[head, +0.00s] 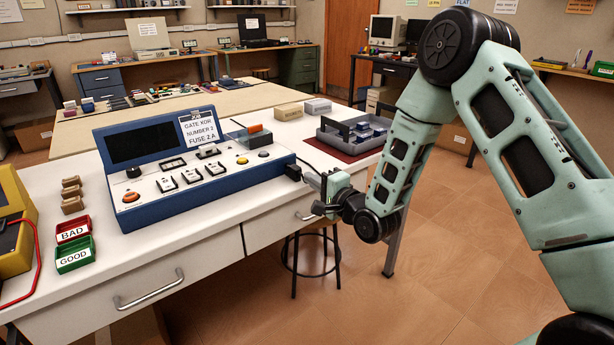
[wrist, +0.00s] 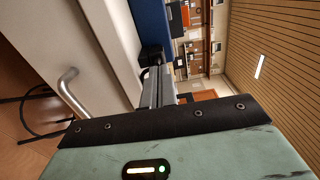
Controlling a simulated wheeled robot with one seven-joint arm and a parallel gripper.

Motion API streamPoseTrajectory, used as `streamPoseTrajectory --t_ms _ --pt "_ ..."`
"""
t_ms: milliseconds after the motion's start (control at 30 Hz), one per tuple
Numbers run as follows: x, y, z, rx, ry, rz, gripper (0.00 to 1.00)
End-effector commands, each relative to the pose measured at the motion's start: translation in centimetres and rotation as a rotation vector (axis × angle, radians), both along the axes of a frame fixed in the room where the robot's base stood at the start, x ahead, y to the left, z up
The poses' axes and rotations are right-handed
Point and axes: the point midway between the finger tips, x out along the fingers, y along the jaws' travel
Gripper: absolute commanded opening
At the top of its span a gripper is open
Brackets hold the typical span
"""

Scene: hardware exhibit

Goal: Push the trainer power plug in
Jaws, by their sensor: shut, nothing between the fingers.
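The blue trainer (head: 190,175) sits on the white bench with a dark screen, buttons and a label card. Its black power plug (head: 293,172) is at the trainer's right side, with a dark cable near it. In the wrist view the plug (wrist: 151,56) is a black block against the blue side of the trainer (wrist: 153,20). My gripper (head: 311,179) is shut and empty, its fingertips pointing at the plug. In the wrist view the grey fingers (wrist: 157,82) end right at the plug; I cannot tell whether they touch it. How deep the plug sits is hidden.
A grey tray (head: 345,140) on a dark red mat stands behind the plug at the bench's right end. Red (head: 73,228) and green (head: 75,254) bins are at the left. A drawer handle (head: 148,290) sticks out in front. A stool (head: 311,255) stands below.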

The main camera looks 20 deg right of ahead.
Motion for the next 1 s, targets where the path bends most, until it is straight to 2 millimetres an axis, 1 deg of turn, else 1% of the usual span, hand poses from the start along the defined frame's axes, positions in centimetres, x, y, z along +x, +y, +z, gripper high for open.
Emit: streamPoseTrajectory --t_ms 33,100,200,300,633,733,867,1000 --pt "0.7 0.3 0.0 -0.001 0.000 0.000 0.00" --pt "1.4 0.5 0.0 -0.001 0.000 -0.001 0.00" --pt "2.0 0.8 0.0 0.000 0.001 0.000 0.00" --pt "2.3 0.9 0.0 0.000 0.000 0.000 0.00" --pt "2.4 0.9 0.0 0.000 0.001 -0.001 0.00" --pt "3.2 1.1 -0.2 -0.001 0.000 -0.001 0.00" --pt "4.7 1.7 -0.1 0.000 -0.002 -0.001 0.00" --pt "5.1 1.8 0.0 -0.001 0.000 -0.001 0.00"
